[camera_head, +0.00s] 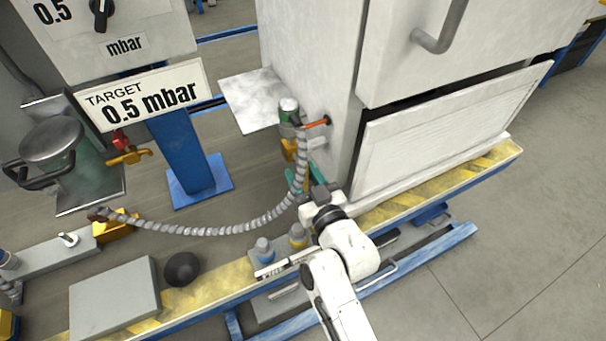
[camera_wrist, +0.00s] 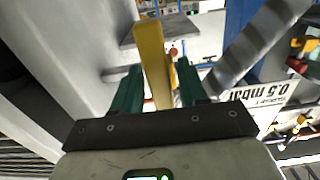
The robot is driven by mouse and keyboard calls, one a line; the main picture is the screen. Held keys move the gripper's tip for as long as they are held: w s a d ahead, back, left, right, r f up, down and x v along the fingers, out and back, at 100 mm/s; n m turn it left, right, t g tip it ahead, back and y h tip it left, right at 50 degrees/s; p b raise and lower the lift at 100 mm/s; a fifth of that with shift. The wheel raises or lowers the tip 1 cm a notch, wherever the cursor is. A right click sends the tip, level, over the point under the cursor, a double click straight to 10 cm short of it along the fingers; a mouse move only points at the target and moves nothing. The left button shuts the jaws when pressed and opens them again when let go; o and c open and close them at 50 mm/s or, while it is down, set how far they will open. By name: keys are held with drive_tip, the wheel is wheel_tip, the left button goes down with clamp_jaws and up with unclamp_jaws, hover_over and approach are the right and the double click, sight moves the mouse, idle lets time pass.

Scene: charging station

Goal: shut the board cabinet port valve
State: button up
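The white board cabinet (camera_head: 312,65) stands at the middle right. On its left side is a port with a grey-green fitting (camera_head: 289,108), an orange-red lever (camera_head: 317,122) and a yellow handle (camera_head: 288,150). A grey corrugated hose (camera_head: 225,231) runs up to this port. My gripper (camera_head: 299,182) is just below the port, beside the cabinet's lower left corner. In the wrist view its green fingers (camera_wrist: 158,88) stand apart. A yellow bar (camera_wrist: 150,60) shows between them, with a gap to the right finger. I cannot tell whether the left finger touches it. The valve body is mostly hidden.
A sign reading TARGET 0.5 mbar (camera_head: 145,96) is at the left on a blue post. A green vessel (camera_head: 60,165) stands at the far left. Bottles with blue and yellow tops (camera_head: 263,250) and a black ball (camera_head: 182,269) are on the station's front edge.

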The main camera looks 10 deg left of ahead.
clamp_jaws()
